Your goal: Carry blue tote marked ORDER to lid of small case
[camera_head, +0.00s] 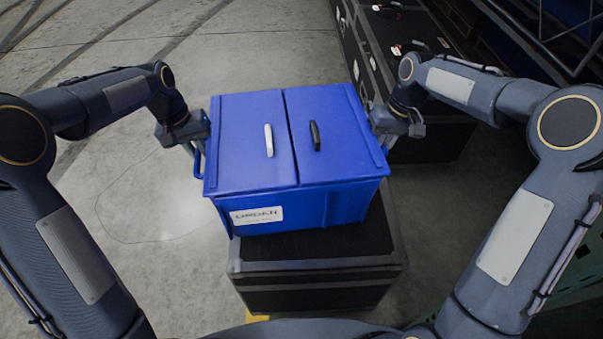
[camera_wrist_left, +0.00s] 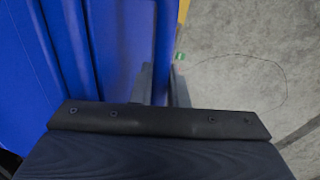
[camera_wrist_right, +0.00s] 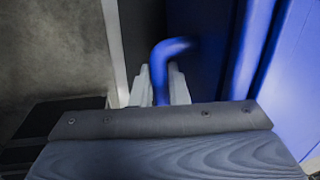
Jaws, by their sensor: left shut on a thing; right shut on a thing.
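The blue tote (camera_head: 340,205) has a white label reading ORDER on its front and a closed two-panel lid with one white and one black handle. It is directly above the black lid of the small case (camera_head: 290,246); I cannot tell whether it touches it. My left gripper (camera_head: 199,140) is shut on the tote's left side handle; its fingers also show in the left wrist view (camera_wrist_left: 165,88). My right gripper (camera_head: 383,122) is at the tote's right side, shut on the blue side handle (camera_wrist_right: 172,52), which shows between its fingers in the right wrist view.
A long dark case (camera_head: 352,50) with items on top stands behind and to the right. Dark shelving frames (camera_head: 555,35) are at the upper right. Concrete floor (camera_head: 130,200) is open on the left. A thin cable loop lies on it.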

